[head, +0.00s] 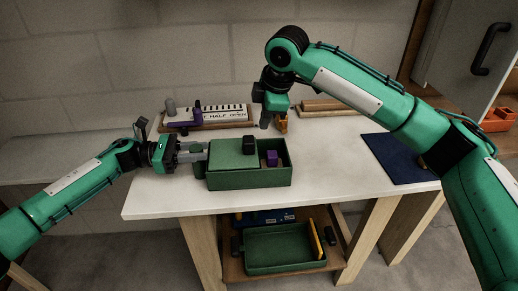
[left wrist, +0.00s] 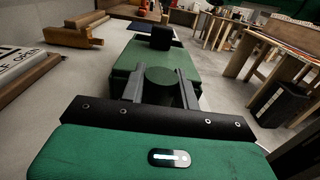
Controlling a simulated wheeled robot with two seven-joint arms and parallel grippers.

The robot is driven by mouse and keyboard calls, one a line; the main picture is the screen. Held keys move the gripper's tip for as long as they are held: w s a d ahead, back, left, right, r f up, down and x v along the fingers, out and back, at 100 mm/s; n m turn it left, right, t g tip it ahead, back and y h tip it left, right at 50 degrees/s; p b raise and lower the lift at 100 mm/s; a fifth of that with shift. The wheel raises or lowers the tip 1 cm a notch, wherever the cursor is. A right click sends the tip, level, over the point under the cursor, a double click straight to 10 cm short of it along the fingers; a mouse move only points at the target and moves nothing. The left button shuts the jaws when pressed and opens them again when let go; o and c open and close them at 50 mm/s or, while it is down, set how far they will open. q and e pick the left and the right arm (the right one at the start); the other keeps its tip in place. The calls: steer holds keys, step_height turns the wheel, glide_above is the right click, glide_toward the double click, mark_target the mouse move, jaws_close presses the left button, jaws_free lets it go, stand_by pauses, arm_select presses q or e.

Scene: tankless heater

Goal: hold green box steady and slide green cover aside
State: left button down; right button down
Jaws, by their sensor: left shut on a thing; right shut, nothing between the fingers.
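The green box (head: 250,179) stands on the white table. Its green cover (head: 226,156) with a black block-shaped knob (head: 249,145) lies over the left part, leaving the right part open. A purple cube (head: 271,158) shows in the opening. My left gripper (head: 203,156) is at the box's left end; in the left wrist view its fingers (left wrist: 160,92) are shut on a round green handle (left wrist: 160,75). The cover (left wrist: 140,58) and knob (left wrist: 160,38) lie beyond it. My right gripper (head: 266,122) is shut and empty, pointing down behind the box, apart from the knob.
Behind the box stands a sign board (head: 222,114) reading "HALF OPEN" with a purple slider. A wooden block (head: 325,106) lies at the back and a dark blue mat (head: 397,157) at the right. A green tray (head: 285,248) sits on the shelf below. The table's front left is clear.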

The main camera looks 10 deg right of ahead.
arm_select(q)
steer(key=c, duration=1)
jaws_free()
steer(key=shift+f, duration=0.1)
steer(key=shift+o, duration=0.2)
steer(key=a, duration=1.2)
steer(key=shift+w, duration=0.2)
steer(key=shift+s+f, duration=0.1)
